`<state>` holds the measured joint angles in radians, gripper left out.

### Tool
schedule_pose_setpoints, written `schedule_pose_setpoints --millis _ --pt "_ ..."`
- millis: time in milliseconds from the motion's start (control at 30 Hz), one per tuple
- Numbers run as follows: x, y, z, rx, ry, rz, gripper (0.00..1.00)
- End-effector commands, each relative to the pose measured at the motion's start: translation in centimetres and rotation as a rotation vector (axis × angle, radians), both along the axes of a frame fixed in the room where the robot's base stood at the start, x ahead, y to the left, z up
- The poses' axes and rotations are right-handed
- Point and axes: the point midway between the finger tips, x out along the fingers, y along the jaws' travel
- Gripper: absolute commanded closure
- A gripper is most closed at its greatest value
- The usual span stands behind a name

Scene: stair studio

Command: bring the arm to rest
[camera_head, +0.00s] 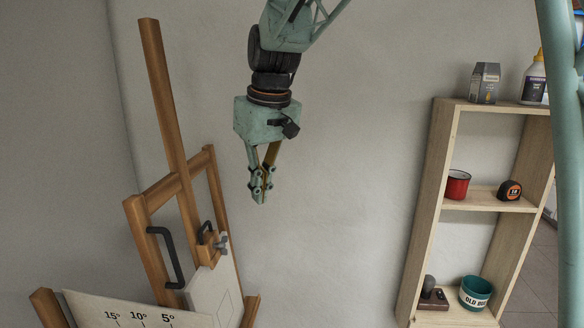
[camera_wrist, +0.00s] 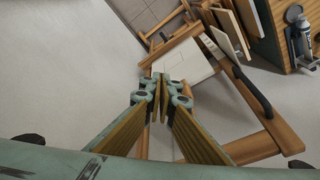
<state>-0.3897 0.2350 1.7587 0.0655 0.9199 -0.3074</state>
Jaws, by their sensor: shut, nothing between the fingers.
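My gripper (camera_head: 260,196) hangs downward in the head view, in the open air in front of the pale wall. Its fingers are shut with nothing between them. The fingertips also show in the wrist view (camera_wrist: 160,90), close together and empty. The gripper is apart from everything around it. The wooden easel (camera_head: 172,130) stands to its left and below, and the shelf unit to its right.
A white bottle (camera_head: 535,82) stands on top. A board with angle marks (camera_head: 95,312) is at the lower left. Wall space between easel and shelf is clear.

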Motion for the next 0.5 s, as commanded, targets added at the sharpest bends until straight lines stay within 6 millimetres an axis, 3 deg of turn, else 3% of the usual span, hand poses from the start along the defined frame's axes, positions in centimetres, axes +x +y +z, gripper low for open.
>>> schedule_pose_setpoints --millis 500 --pt "-7.4 -9.0 0.9 0.010 -0.020 -0.141 1.00"
